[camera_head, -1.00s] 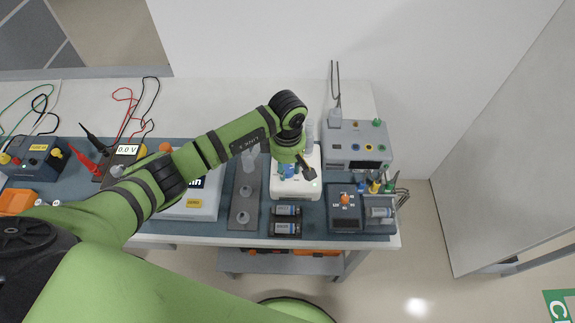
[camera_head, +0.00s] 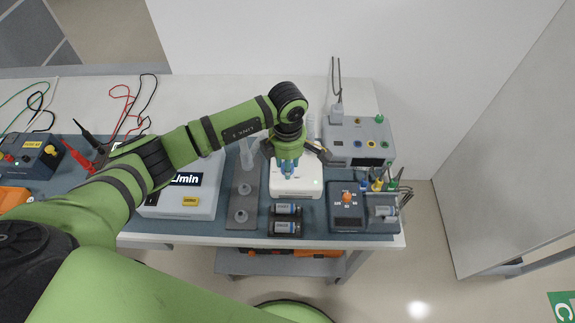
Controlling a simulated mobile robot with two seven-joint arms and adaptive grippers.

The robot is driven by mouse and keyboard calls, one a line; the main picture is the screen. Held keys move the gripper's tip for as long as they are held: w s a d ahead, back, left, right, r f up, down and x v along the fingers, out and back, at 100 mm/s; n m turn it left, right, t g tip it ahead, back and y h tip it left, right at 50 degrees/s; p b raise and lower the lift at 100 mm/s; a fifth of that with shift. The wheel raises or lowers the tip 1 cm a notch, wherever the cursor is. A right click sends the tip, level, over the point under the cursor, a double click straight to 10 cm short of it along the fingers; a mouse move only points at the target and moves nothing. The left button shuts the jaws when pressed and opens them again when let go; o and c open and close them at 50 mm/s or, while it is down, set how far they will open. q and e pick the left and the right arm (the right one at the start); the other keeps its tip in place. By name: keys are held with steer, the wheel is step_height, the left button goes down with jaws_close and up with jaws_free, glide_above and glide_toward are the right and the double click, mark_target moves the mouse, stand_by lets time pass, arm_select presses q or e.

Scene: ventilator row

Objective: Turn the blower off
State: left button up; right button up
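A white box (camera_head: 305,188) with a small lit green light stands on the blue-grey mat near the middle of the bench. It looks like the blower, but I cannot read its label. My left gripper (camera_head: 289,171) is over its back half, pointing down, with bluish tips close to its top. Dark finger parts spread to both sides of the wrist. I cannot tell whether the tips touch the box or how far apart they are. The gripper and wrist hide the back of the box and any switch there. My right gripper is not in view.
A white L/min meter (camera_head: 180,203) and a grey plate (camera_head: 243,206) with clear fittings stand left. Two cylinders (camera_head: 286,218) lie in front. A dark dial unit (camera_head: 347,213) and a grey knobbed instrument (camera_head: 358,142) stand right. The back of the bench is mostly clear.

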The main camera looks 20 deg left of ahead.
arm_select(q)
steer(key=n+b, duration=0.1)
steer(key=n, duration=0.3)
steer(key=shift+f+n+b, duration=0.1)
steer(key=shift+n+b, duration=0.2)
steer(key=shift+b, duration=0.05)
steer(key=shift+n+b, duration=0.55)
steer(key=shift+n, duration=1.25)
steer(key=o, duration=1.1)
steer(key=shift+o, duration=0.2)
steer(key=shift+r, duration=0.2)
step_height(320, 180, up, 12)
steer(key=shift+f, duration=0.15)
